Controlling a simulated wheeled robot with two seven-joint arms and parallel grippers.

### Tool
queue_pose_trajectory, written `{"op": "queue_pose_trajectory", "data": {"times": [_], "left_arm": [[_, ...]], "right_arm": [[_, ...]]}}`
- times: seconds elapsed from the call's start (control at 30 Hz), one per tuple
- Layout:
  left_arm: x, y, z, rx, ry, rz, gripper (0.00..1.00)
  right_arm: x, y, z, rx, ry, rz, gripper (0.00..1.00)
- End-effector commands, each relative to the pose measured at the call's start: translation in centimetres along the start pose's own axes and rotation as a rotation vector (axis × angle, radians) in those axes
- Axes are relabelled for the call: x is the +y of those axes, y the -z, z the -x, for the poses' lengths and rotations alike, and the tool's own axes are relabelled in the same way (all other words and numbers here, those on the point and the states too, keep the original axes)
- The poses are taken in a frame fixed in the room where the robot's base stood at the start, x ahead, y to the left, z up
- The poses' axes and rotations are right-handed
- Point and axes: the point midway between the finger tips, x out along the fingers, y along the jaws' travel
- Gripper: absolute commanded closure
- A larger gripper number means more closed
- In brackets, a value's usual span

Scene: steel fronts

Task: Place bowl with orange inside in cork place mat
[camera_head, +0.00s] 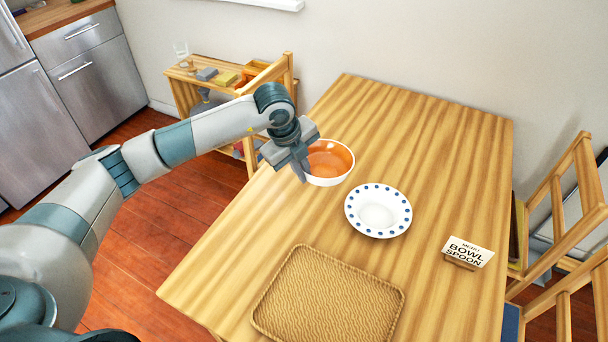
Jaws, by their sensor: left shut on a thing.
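A bowl (329,164), white outside and orange inside, is near the left edge of the wooden table. My left gripper (303,174) is shut on the bowl's left rim; the fingers partly hide that side. I cannot tell whether the bowl touches the table. The cork place mat (328,299), tan and woven-looking with a raised rim, lies empty at the table's near side. My right gripper is not in view.
A white plate with blue dots (379,211) sits between the bowl and a small menu sign reading "BOWL SPOON" (467,252). The wooden table (420,125) is clear at the back. Wooden chairs (566,215) stand at the right, a low shelf (187,88) behind my left arm.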

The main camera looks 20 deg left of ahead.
Motion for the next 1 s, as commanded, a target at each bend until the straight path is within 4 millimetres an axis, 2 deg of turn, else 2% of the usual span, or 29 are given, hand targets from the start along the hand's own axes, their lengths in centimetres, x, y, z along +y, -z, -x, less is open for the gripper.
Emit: {"op": "queue_pose_trajectory", "data": {"times": [0.17, 0.37, 1.0], "left_arm": [[-0.2, 0.2, 0.3, 0.02, 0.003, -0.066, 1.0], [-0.4, 0.8, 0.8, 0.071, 0.003, -0.233, 1.0], [-0.9, 3.4, 2.8, 0.304, 0.002, -1.001, 1.0]], "right_arm": [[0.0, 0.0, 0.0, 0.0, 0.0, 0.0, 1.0], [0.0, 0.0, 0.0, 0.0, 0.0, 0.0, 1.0], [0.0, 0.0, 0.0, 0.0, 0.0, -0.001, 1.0]]}}
